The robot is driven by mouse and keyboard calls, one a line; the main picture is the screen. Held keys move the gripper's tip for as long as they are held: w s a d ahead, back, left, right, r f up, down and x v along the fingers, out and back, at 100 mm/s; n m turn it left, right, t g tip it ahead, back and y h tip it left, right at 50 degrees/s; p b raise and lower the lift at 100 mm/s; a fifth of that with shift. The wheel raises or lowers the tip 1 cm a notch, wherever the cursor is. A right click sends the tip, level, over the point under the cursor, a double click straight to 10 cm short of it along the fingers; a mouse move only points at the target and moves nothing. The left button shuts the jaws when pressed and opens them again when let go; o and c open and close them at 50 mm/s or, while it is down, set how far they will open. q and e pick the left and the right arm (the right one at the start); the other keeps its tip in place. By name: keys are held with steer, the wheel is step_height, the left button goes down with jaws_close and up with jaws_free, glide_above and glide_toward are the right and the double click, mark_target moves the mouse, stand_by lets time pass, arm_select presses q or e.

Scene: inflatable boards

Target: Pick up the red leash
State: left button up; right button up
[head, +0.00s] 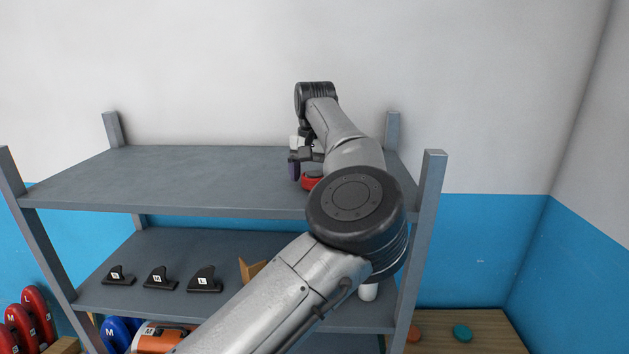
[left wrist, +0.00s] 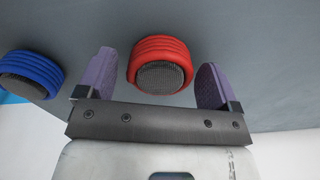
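The red leash (left wrist: 160,63) is a coiled red ring with a dark grey mesh face, resting on the grey shelf surface in the left wrist view. In the head view a part of the red leash (head: 311,182) shows on the top shelf, mostly hidden behind my arm. My left gripper (left wrist: 157,75) is open, with its purple-padded fingers on either side of the red leash and a gap at each side. In the head view the left gripper (head: 298,165) is over the right part of the top shelf. My right gripper is not in view.
A blue coil (left wrist: 31,74) lies left of the left finger in the wrist view. The top shelf (head: 170,175) is bare on its left. Black fins (head: 160,279) stand on the shelf below. Shelf posts (head: 428,200) rise at the right, close to my arm.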

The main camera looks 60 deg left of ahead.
arm_select(q)
steer(key=c, duration=0.9)
